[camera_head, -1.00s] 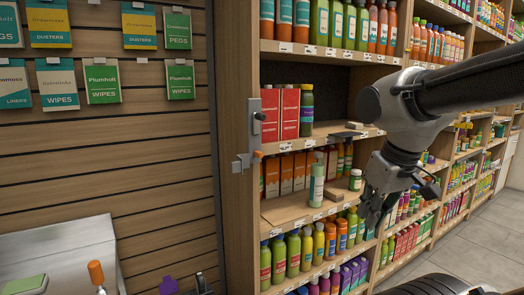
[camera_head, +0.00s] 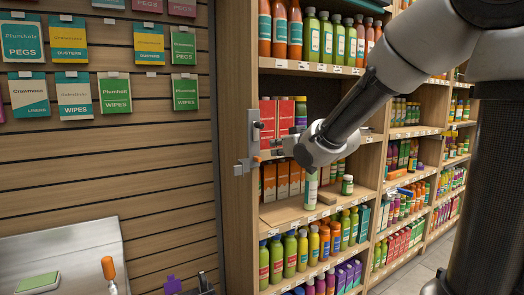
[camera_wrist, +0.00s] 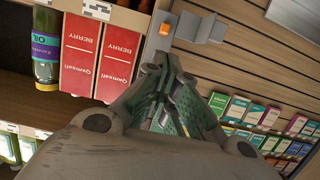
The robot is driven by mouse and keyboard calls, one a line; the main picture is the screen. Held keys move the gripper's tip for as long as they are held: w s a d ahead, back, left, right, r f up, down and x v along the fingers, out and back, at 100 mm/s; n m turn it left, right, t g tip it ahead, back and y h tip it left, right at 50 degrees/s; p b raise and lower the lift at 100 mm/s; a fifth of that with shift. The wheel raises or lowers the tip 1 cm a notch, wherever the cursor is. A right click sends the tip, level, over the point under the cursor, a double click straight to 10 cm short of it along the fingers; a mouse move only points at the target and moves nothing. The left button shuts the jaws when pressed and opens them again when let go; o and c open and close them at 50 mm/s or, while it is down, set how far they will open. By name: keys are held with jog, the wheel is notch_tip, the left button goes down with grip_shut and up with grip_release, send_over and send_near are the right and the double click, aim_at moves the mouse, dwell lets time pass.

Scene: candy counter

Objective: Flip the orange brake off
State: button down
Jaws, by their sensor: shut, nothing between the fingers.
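A grey metal latch bracket (camera_head: 254,135) with a small orange piece (camera_head: 257,158) is fixed to the shelf's left wooden post. In the wrist view the orange piece (camera_wrist: 165,29) sits on the grey bracket (camera_wrist: 201,27), just beyond my fingertips. My gripper (camera_wrist: 162,65) is shut and empty, pointing at the bracket. In the head view my gripper (camera_head: 283,146) is small, just right of the bracket and partly hidden by my wrist. I cannot tell whether it touches. A separate orange-handled lever (camera_head: 108,268) stands at the lower left.
Red boxes (camera_wrist: 96,57) and a green bottle (camera_wrist: 46,47) stand on the shelf beside the post, close to my gripper. A slatted wall (camera_head: 110,160) with hanging packets is left of the post. A metal tray (camera_head: 70,250) is at lower left.

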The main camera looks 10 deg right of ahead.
aim_at(258, 157)
jog(key=shift+r, duration=0.1)
jog(key=x, duration=1)
jog(key=shift+r, duration=0.15)
notch_tip(258, 157, down, 3)
jog(key=shift+r, duration=0.1)
dwell(0.4)
jog(key=shift+s, duration=0.1)
